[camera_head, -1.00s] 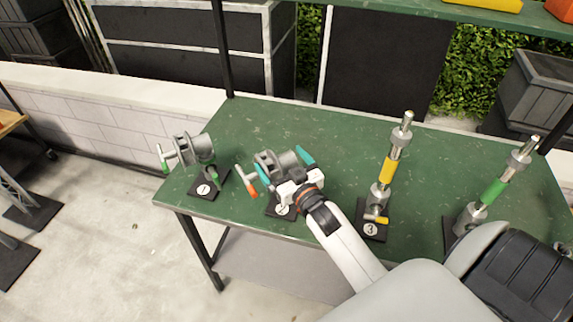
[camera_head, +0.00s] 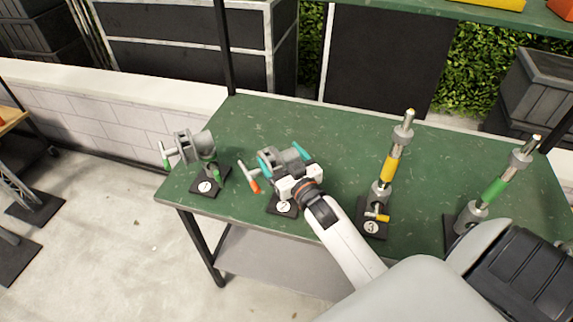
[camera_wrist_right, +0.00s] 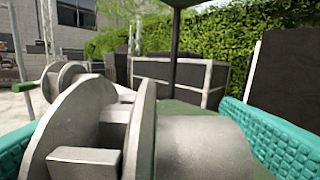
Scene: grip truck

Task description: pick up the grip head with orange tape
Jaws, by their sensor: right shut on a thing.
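The grip head with orange tape (camera_head: 288,160) is a grey metal head with discs and an orange-tipped handle (camera_head: 254,185). It is at the black base numbered 2 (camera_head: 281,207) on the green table. My right gripper (camera_head: 281,160) has its teal finger pads on either side of the head and is shut on it. In the right wrist view the grey discs and round body (camera_wrist_right: 190,145) fill the space between the two teal pads. Whether the head is clear of its base is hidden by my gripper. My left gripper is not in view.
A similar head with green tape (camera_head: 195,147) stands on base 1 to the left. A yellow-taped post (camera_head: 388,168) and a green-taped post (camera_head: 494,190) stand to the right. The green table (camera_head: 330,135) is bare behind the heads. A black upright (camera_head: 227,50) rises at the back.

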